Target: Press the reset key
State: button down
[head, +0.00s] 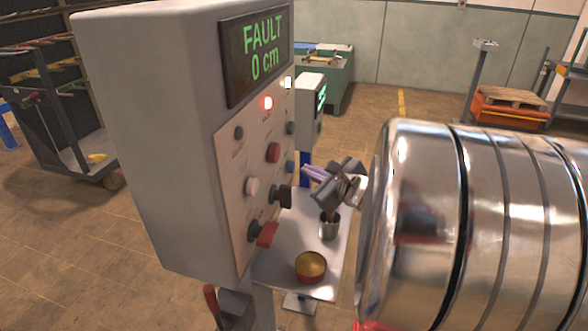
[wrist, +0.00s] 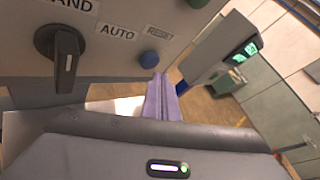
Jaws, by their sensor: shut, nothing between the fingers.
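The control box (head: 150,130) has a display (head: 256,52) reading "FAULT 0 cm". A round blue key (head: 289,166) is at the right edge of its panel. In the wrist view the blue key (wrist: 149,58) has the label RESET (wrist: 160,31) just above it. My gripper (head: 306,171) is in front of the panel, its purple fingers shut and empty, pointing at the panel beside the blue key. In the wrist view my fingertips (wrist: 160,76) are just below and right of the key. A small gap shows in the head view.
A red lamp (head: 267,103) is lit. A large shiny cylinder (head: 480,220) stands right.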

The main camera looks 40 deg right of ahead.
jog(key=shift+w+a, duration=0.1)
jog(key=shift+w+a, duration=0.2)
jog(key=shift+w, duration=0.1)
jog(key=shift+w+a, duration=0.3)
jog(key=shift+w, duration=0.1)
dwell(1.4)
jog(key=shift+s+d, duration=0.6)
jog(key=shift+s, duration=0.15)
jog(key=shift+s+d, duration=0.1)
jog(key=s+d, duration=0.1)
jog(key=s, duration=0.1)
jog(key=s+d, duration=0.1)
jog(key=d, duration=0.1)
jog(key=shift+s, duration=0.4)
dwell(0.3)
jog(key=shift+a, duration=0.1)
dwell(0.8)
